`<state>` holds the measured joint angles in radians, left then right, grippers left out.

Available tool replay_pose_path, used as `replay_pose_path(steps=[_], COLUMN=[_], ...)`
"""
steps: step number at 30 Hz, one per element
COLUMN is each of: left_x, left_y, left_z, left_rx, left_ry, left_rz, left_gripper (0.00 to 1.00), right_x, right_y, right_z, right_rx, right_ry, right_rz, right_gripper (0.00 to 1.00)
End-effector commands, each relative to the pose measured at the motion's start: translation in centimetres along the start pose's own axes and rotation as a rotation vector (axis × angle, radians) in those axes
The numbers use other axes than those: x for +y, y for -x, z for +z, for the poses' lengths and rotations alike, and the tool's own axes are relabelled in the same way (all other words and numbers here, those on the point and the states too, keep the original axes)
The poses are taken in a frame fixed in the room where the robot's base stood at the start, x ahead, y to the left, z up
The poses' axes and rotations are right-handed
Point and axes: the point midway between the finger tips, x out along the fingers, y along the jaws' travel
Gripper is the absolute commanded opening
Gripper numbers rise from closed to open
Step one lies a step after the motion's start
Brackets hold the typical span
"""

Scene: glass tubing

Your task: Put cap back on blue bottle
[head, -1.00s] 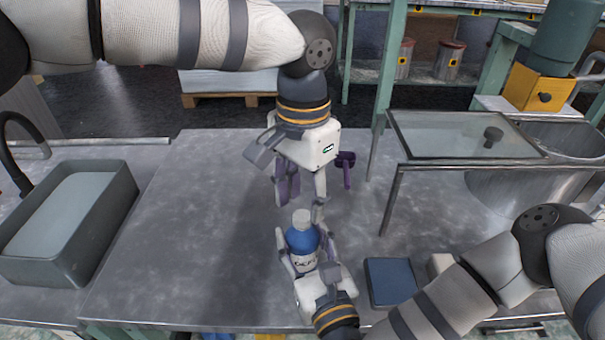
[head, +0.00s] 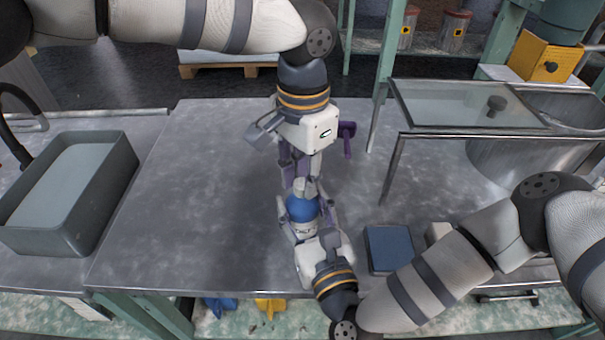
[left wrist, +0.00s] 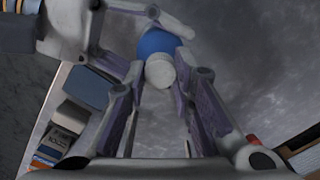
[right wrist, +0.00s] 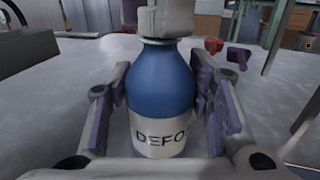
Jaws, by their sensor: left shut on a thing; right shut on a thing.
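The blue bottle (head: 302,208) with a white label stands upright near the middle of the table in the head view. It also fills the middle of the right wrist view (right wrist: 162,85). My right gripper (head: 306,222) is shut on the bottle's body, with a finger on each side. The white cap (left wrist: 160,73) is at the bottle's top in the left wrist view. My left gripper (head: 304,180) points down from above, its fingers shut on the cap. The seam between cap and neck is too small to tell if the cap is seated.
A grey tray (head: 122,190) stands on the left. A blue pad (head: 390,248) lies right of my right gripper. A purple clamp-like thing (head: 347,132) shows behind my left gripper. A glass-topped stand (head: 470,105) is at the right. The table's left middle is clear.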

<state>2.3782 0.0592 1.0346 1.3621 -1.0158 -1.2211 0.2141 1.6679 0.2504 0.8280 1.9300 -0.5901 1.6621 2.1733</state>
Motion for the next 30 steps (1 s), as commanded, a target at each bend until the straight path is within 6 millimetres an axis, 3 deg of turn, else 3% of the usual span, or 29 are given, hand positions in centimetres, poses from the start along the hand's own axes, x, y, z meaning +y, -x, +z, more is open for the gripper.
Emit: replay_pose_path(steps=[3, 7, 8, 10, 21, 26, 30], left_x=[-0.1, -0.1, -0.1, -0.1, -0.1, -0.1, -0.1], left_y=[0.0, 0.0, 0.0, 0.0, 0.5, 3.5, 6.9], left_z=[0.0, 0.0, 0.0, 0.0, 0.0, -0.1, 0.0], left_rx=[-0.001, 0.0, 0.0, 0.0, 0.001, 0.003, 0.003], left_ry=[-0.119, -0.115, -0.115, -0.114, -0.113, -0.112, -0.111], left_rz=[-0.004, -0.001, -0.001, -0.001, -0.003, -0.006, -0.005], left_gripper=[0.0, 0.0, 0.29, 0.45, 0.46, 0.46, 0.46], right_x=[0.0, 0.0, 0.0, 0.0, 0.0, 0.0, 0.0], right_y=[0.0, 0.0, 0.0, 0.0, 0.0, 0.0, 0.0], right_z=[-0.2, -0.2, -0.2, -0.2, -0.2, -0.2, -0.2], right_rx=[0.005, 0.005, 0.005, 0.005, 0.004, 0.004, 0.004], right_ry=[-0.001, -0.001, -0.001, -0.001, -0.001, -0.001, 0.0], right_rz=[0.001, 0.001, 0.001, 0.001, 0.0, 0.0, 0.0], right_gripper=[0.0, 0.0, 0.0, 0.0, 0.0, 0.0, 0.0])
